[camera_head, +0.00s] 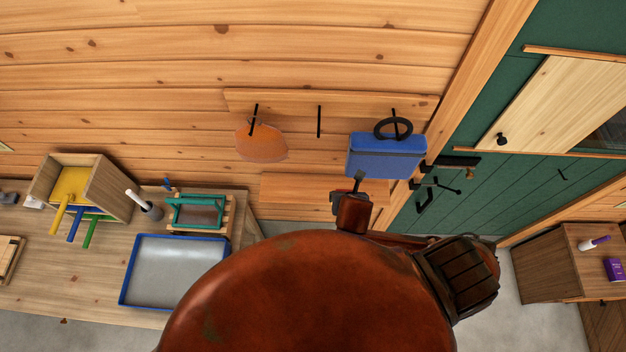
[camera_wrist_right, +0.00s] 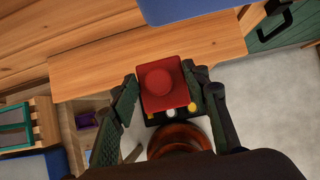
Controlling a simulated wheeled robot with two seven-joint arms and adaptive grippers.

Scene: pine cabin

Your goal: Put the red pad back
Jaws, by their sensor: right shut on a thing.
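The red pad (camera_wrist_right: 166,98), a square block with a round raised knob on its face, shows in the right wrist view. My right gripper (camera_wrist_right: 160,76) is shut on it, with one dark finger on each side. The pad is in front of the near edge of a low wooden shelf (camera_wrist_right: 85,72); I cannot tell whether it touches the shelf. In the head view this shelf (camera_head: 290,187) is on the plank wall, and the pad cannot be made out clearly behind my own arm. My left gripper is not in view.
A blue box-shaped bag (camera_head: 385,158) hangs from a wall peg just above the shelf, near the pad. An orange item (camera_head: 262,145) hangs to the left, with a bare peg (camera_head: 319,121) between. A green door (camera_head: 480,195) is right; a workbench (camera_head: 80,270) is left.

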